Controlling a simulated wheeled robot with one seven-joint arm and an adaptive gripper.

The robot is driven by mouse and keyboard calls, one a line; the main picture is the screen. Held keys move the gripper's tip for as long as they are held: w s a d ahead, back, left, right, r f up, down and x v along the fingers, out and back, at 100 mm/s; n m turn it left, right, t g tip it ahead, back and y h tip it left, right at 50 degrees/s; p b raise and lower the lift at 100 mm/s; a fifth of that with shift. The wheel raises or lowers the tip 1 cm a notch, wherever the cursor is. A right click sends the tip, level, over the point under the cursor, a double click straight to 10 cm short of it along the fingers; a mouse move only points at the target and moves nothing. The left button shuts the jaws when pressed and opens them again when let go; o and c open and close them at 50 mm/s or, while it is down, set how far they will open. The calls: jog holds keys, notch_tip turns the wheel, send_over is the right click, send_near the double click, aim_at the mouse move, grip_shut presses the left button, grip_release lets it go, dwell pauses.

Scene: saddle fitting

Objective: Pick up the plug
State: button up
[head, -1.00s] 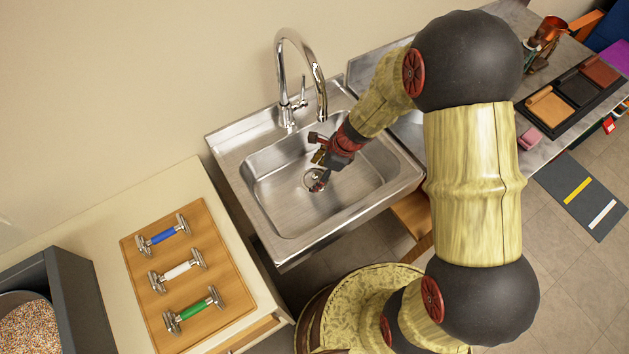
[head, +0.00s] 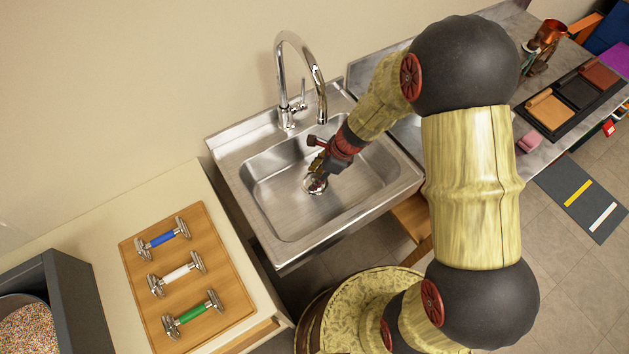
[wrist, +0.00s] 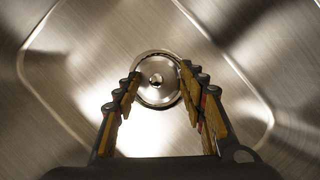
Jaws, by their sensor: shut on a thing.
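The plug (wrist: 157,80) is a round, shiny metal disc with a small knob at its centre. It shows between my fingertips in the wrist view, and as a small bright disc in the head view (head: 309,186), partly hidden by my gripper. My gripper (head: 316,184) points down into the sink basin at the drain area. In the wrist view my gripper (wrist: 158,82) has a finger on each side of the plug and is shut on it. I cannot tell whether the plug is clear of the basin floor.
The steel sink (head: 277,222) has raised walls around my gripper. A tall curved faucet (head: 283,75) stands behind it. A wooden board (head: 212,254) with small dumbbells lies on the counter to the left. A worktop (head: 545,150) with trays is at the right.

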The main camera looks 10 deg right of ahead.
jog(key=shift+s+f, duration=0.2)
jog(key=shift+s, duration=0.05)
jog(key=c, duration=0.4)
jog(key=shift+s, duration=0.1)
jog(key=shift+c, duration=0.3)
